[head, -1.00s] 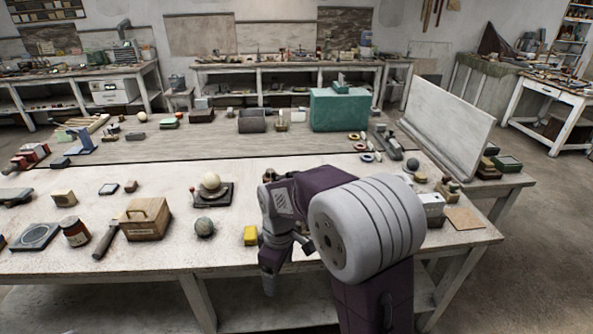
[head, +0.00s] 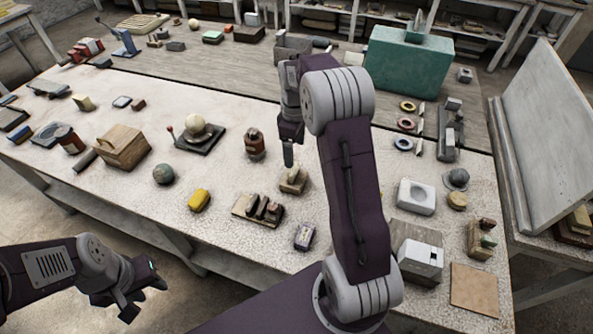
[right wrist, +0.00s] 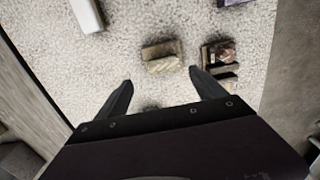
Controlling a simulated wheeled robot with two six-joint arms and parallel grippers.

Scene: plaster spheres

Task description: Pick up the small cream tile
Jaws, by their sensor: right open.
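A small cream piece (head: 289,187), which looks like the tile, lies against a brownish block on the pale worktable (head: 338,195). In the right wrist view the cream piece (right wrist: 165,66) is ahead of the fingertips, roughly midway between their lines. My right gripper (head: 288,158) points down just above and behind it, apart from it. It shows open and empty in the right wrist view (right wrist: 162,92). My left gripper (head: 142,290) hangs off the table's front edge at lower left, away from the tile; its jaw gap is unclear.
A rack of dark pieces (head: 258,208) stands close to the cream piece, and a brown jar (head: 255,145) is behind it. A yellow block (head: 199,200), a small purple-grey box (head: 304,236) and a white dish (head: 416,196) are around. Bare tabletop lies between them.

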